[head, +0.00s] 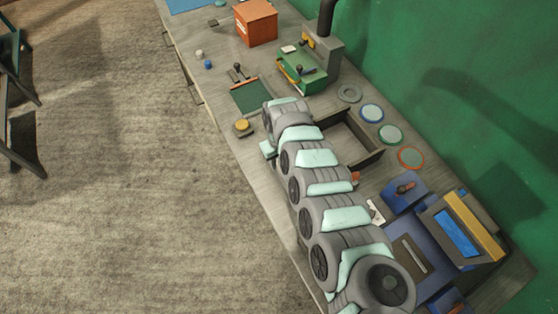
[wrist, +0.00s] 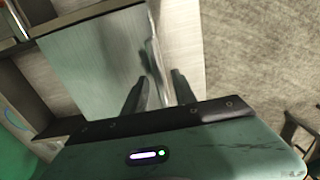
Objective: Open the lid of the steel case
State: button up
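A brushed silvery surface (wrist: 95,60), which looks like the steel case, fills the middle of the wrist view. In the head view my arm covers that spot, and I cannot pick the case out there. My gripper (wrist: 158,88) has its two dark fingers apart, with the tips over the right part of the silvery surface. A narrow shiny strip shows between and beyond the fingers. I cannot tell whether it is an edge, a handle or a reflection, or whether the fingers touch it. The lid's state is not clear.
An open grey tray (head: 362,153) lies right of my arm. Blue units (head: 405,190) crowd the lower right. Carpet floor (head: 120,180) is clear.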

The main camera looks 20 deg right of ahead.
jog(key=shift+f, duration=0.1)
jog(key=shift+c, duration=0.4)
grip_shut()
dwell(1.0)
